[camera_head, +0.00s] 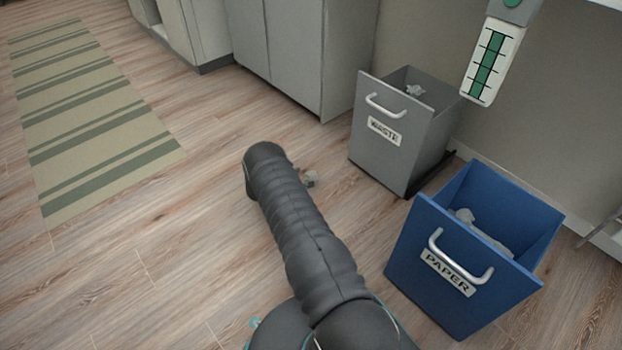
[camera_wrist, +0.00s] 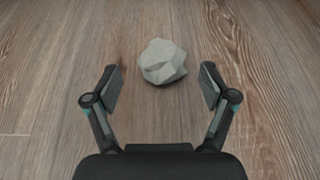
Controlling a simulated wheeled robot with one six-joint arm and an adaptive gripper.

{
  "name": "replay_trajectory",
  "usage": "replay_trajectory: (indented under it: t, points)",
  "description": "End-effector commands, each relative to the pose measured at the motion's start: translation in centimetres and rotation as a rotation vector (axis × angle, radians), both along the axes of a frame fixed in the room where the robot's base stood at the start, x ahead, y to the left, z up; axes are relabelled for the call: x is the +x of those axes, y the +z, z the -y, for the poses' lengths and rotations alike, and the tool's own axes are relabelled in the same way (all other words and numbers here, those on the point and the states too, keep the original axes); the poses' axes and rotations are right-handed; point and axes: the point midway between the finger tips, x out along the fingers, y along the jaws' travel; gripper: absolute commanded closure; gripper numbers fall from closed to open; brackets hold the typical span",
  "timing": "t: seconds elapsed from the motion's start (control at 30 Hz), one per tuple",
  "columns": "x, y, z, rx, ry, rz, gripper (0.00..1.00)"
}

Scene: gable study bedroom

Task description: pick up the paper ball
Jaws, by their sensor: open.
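The paper ball (camera_wrist: 163,62) is a crumpled, faceted grey-white lump on the wooden floor. In the wrist view it lies ahead of my gripper (camera_wrist: 160,86), roughly in line with the gap between the two spread fingers. My gripper is open and empty, and neither finger visibly touches the ball. In the head view the ball (camera_head: 310,178) shows just right of my dark arm, which hides my gripper.
A grey bin labelled WASTE (camera_head: 362,150) and a blue bin labelled PAPER (camera_head: 408,245) stand to the right, with crumpled pieces inside both. Grey cabinets (camera_head: 290,60) stand behind. A striped rug (camera_head: 90,120) lies left. Floor around the ball is clear.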

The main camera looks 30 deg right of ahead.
Motion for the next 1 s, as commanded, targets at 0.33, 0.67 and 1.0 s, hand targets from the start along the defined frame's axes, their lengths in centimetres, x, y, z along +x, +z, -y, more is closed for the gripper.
replay_trajectory:
  t: [0.33,0.67,1.0]
  points:
    - [0.2,-2.1,3.9,0.000,-0.002,0.000,0.17]
    - [0.2,-2.1,4.1,0.000,-0.001,0.000,0.27]
    - [0.2,-2.1,4.1,0.000,-0.001,0.000,0.65]
